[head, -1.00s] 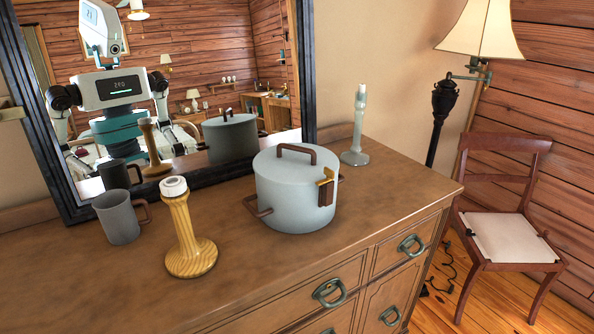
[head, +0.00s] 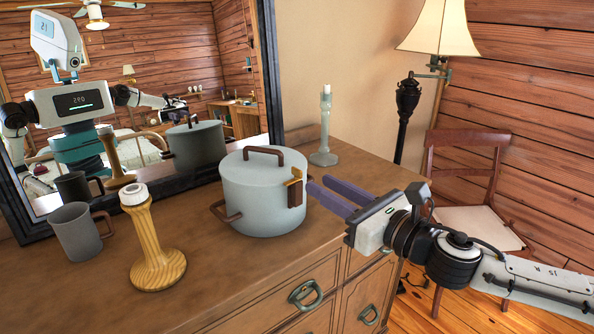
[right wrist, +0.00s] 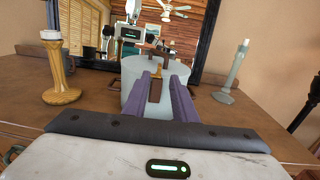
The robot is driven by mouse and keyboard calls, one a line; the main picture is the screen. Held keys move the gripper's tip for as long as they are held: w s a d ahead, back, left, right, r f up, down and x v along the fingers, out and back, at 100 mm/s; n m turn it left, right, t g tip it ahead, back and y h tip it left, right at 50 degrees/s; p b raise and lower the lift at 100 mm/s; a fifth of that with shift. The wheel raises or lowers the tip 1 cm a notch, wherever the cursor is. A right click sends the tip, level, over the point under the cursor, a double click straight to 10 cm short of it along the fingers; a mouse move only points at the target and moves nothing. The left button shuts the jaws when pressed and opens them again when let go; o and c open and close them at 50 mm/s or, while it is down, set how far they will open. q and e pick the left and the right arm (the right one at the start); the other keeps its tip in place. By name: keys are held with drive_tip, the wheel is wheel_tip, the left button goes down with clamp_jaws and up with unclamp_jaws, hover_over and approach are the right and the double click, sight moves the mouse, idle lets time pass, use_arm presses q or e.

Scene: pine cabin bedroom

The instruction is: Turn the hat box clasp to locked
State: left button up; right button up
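The hat box (head: 264,198) is a round pale grey-blue box with a brown lid handle and a brown side handle, standing on the dresser. Its clasp (head: 295,188), a brass piece over a brown tab, is on the side facing my right gripper. My right gripper (head: 323,195) is open, its two purple fingers pointing at the clasp from the right. In the right wrist view the clasp (right wrist: 155,88) shows between the fingers; I cannot tell whether they touch it. My left gripper is out of view, apart from what the mirror may show.
A wooden candle holder (head: 152,245) and a grey mug (head: 77,232) stand left of the box. A pale candlestick (head: 324,130) stands behind it on the right. A mirror (head: 271,70) leans behind. The dresser's (head: 215,285) front top is bare.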

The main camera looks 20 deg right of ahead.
sight(302, 175)
drive_tip(key=p+x, duration=0.1)
drive_tip(key=x, duration=0.7)
drive_tip(key=shift+w+a+p, duration=0.2)
drive_tip(key=shift+w+p, duration=0.15)
clamp_jaws()
